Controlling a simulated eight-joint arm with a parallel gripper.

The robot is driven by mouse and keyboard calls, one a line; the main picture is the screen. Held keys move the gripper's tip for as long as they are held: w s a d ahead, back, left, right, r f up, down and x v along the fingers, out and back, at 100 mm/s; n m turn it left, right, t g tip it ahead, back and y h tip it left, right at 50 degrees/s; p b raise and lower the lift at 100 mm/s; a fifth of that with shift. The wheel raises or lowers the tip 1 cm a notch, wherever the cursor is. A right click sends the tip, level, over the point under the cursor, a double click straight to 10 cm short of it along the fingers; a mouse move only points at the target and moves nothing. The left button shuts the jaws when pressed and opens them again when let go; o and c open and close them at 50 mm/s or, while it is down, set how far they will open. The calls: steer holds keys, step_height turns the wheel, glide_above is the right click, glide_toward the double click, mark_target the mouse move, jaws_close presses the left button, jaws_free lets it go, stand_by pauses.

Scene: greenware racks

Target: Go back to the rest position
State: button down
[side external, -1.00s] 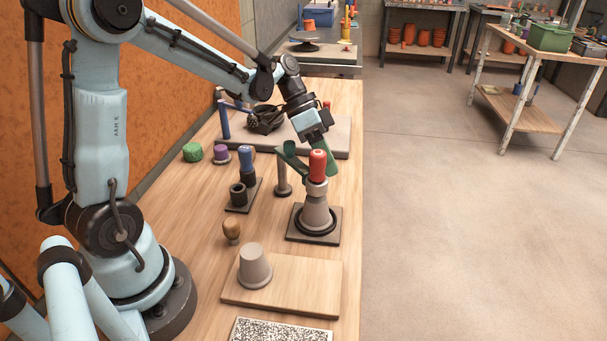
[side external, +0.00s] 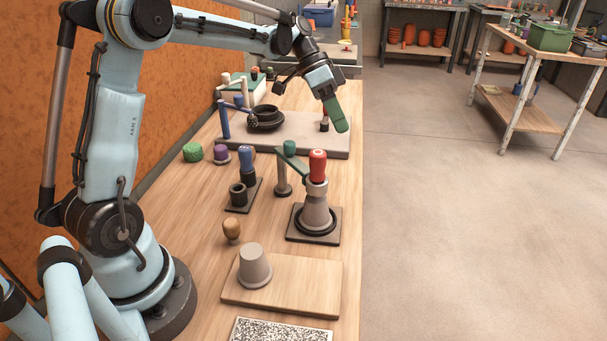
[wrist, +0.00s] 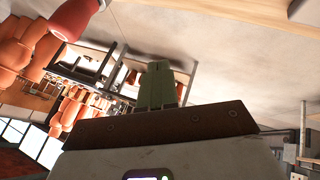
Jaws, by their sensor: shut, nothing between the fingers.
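My gripper (side external: 338,122) is in the air above the bench's right edge, up and behind the red-handled tool in the side view. Its green fingers are together with nothing between them; they also show in the wrist view (wrist: 157,80). The red-handled tool (side external: 318,166) stands upright on a grey cone-shaped piece (side external: 316,207), which sits in a dark ring on a square base. My gripper is apart from it. In the wrist view a red shape (wrist: 75,18) at the top left looks like the tool's handle.
A green-topped post (side external: 283,175) with an arm stands left of the red-handled tool. Blue-handled (side external: 246,163) and purple-topped (side external: 221,153) tools stand further left. A grey slab (side external: 235,143) with a dark ring lies behind. An upturned grey cup (side external: 254,266) stands on a wooden board (side external: 312,282).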

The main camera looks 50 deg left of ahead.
steer(key=s+d+f, duration=0.4)
steer(key=s+f, duration=0.2)
steer(key=w+a, duration=0.5)
steer(key=w, duration=0.1)
steer(key=shift+w+r, duration=0.2)
steer(key=shift+w, duration=0.1)
stand_by(0.7)
stand_by(0.9)
